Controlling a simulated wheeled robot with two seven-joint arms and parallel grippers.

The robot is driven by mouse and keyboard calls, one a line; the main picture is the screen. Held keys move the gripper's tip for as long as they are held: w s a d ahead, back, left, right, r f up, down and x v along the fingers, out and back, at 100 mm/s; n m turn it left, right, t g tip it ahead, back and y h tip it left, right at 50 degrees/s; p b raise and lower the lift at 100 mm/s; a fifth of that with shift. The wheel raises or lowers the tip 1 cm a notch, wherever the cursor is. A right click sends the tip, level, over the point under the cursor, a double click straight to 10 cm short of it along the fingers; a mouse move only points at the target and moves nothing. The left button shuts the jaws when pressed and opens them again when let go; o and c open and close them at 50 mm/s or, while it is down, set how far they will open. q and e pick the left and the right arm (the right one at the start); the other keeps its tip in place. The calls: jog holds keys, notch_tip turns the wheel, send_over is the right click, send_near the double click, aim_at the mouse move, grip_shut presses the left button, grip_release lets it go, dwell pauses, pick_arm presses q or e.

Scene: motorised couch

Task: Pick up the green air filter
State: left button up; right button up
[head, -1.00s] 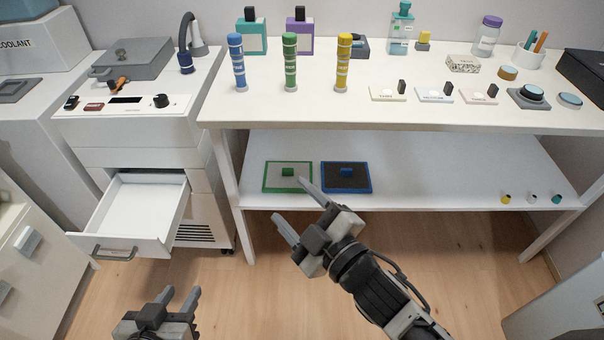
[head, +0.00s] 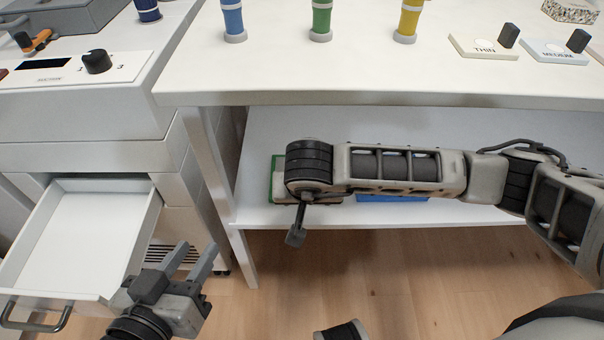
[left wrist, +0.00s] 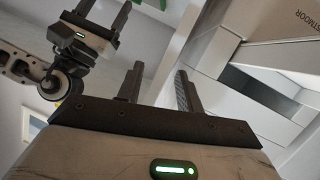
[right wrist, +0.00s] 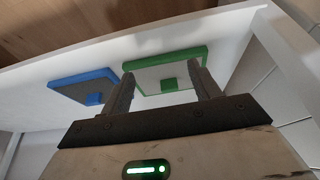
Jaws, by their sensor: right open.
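The green air filter, a green-framed panel with a grey face (right wrist: 160,80) and a small green tab (right wrist: 196,76), lies on the lower shelf. In the head view my right arm covers most of the filter (head: 276,186). My left gripper (head: 197,247) is open and empty in front of the open drawer, apart from the filter.
A blue-framed filter (right wrist: 86,88) lies beside the green one on the shelf (head: 470,213). The tabletop (head: 330,75) hangs above, with its leg (head: 232,200) left of the filters. The open drawer (head: 75,235) stands at the left.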

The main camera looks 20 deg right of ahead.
jog(key=w+d, duration=0.1)
jog(key=w, duration=0.2)
jog(key=w+d+b, duration=0.1)
jog(key=w, duration=0.2)
jog(key=w+b, duration=0.1)
jog(key=w, duration=0.2)
jog(key=shift+w+d, duration=0.4)
jog(key=b+x, duration=0.2)
jog(key=x, duration=0.2)
jog(key=shift+w+f, duration=0.2)
jog(key=shift+f, duration=0.15)
jog(key=shift+w+f, duration=0.1)
grip_shut()
pick_arm(q)
jog(key=shift+w+d+r+n+t+h, duration=0.15)
jog(key=shift+d+r+n+t+h, duration=0.45)
jog(key=shift+d+r+n+h, duration=0.15)
jog(key=shift+a, duration=0.1)
